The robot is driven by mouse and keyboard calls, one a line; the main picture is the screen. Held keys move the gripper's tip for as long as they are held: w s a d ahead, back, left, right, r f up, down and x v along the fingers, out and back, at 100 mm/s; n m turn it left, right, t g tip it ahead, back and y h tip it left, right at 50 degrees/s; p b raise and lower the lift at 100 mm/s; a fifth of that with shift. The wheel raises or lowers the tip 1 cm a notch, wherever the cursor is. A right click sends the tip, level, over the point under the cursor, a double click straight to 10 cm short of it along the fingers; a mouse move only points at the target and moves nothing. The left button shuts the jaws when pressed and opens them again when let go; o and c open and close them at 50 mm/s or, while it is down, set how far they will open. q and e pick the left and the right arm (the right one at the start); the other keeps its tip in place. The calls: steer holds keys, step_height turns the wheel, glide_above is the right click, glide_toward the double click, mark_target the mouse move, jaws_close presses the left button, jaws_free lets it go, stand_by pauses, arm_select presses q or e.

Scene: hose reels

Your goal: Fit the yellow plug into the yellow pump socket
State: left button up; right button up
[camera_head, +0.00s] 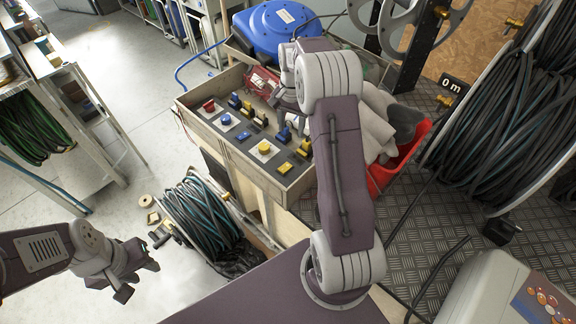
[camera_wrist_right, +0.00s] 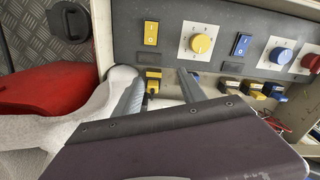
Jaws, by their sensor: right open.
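A dark control panel (camera_head: 215,133) on a wooden crate carries coloured knobs, switches and small blocks. A yellow-and-black block (camera_wrist_right: 153,82) shows in the right wrist view between the fingers of my right gripper (camera_wrist_right: 160,90). I cannot tell whether it is the plug or the socket. The fingers stand apart on either side of it, and no grip on it shows. In the head view my right arm partly hides this gripper above the panel. Another yellow block (camera_wrist_right: 252,87) sits farther right. My left gripper (camera_head: 138,279) is low at the left, fingers apart and empty.
A yellow knob (camera_wrist_right: 200,44) and yellow switch (camera_wrist_right: 151,33) are on the panel. A red bin (camera_head: 392,172) with pale cloth stands right of the crate. A blue reel (camera_head: 277,27) is behind. A hose reel (camera_head: 202,217) lies on the floor near my left gripper.

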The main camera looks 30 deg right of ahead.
steer(key=s+a+f+n, duration=0.1)
steer(key=s+a+n, duration=0.9)
steer(key=s+a, duration=0.6)
steer(key=s, duration=0.3)
steer(key=shift+s+a+f+n+t, duration=0.2)
steer(key=shift+s+f+n+t, duration=0.1)
steer(key=shift+f+t, duration=0.1)
step_height(320, 180, up, 4)
steer(key=p, duration=0.3)
steer(key=shift+f+p, duration=0.2)
steer(key=shift+p, duration=0.1)
